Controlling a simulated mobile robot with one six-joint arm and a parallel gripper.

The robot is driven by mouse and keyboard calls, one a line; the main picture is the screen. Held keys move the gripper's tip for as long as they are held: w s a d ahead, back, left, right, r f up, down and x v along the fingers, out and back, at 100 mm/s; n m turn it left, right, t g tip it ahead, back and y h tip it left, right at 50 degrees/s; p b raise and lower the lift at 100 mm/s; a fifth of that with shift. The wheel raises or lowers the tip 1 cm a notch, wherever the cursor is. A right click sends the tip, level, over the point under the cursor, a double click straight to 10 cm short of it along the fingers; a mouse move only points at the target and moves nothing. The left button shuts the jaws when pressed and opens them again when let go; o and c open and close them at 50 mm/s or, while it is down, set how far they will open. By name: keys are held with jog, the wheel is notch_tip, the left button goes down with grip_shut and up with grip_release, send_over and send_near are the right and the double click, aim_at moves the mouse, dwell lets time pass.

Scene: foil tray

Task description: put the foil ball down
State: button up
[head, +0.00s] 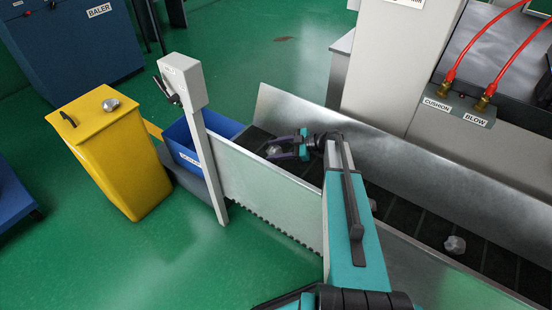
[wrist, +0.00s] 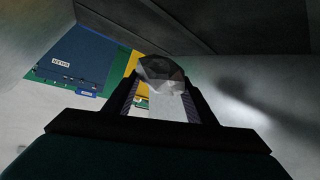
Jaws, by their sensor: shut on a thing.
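A crumpled silver foil ball (wrist: 162,74) sits between the fingertips of my gripper (wrist: 160,92) in the wrist view. My gripper is shut on it. In the head view my gripper (head: 274,149) points left over the dark conveyor, inside its metal side walls, and the foil ball (head: 273,150) shows small at its tips. The gap between the ball and the belt cannot be judged. Another foil lump (head: 110,104) rests on top of the yellow bin (head: 125,160). Two more lie on the belt, one at the right (head: 455,245) and one partly hidden by my arm (head: 372,204).
The conveyor's near wall (head: 262,180) and far wall (head: 400,145) flank my gripper. A blue box (head: 185,140) stands at the conveyor's left end, behind a grey post (head: 205,150). A blue baler (head: 80,45) stands at the back left. Green floor is open at the lower left.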

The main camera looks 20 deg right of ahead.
jog(key=shift+f, duration=0.3)
jog(key=shift+f, duration=1.85)
jog(key=o, duration=1.5)
jog(key=shift+d, duration=0.1)
jog(key=v, duration=1.2)
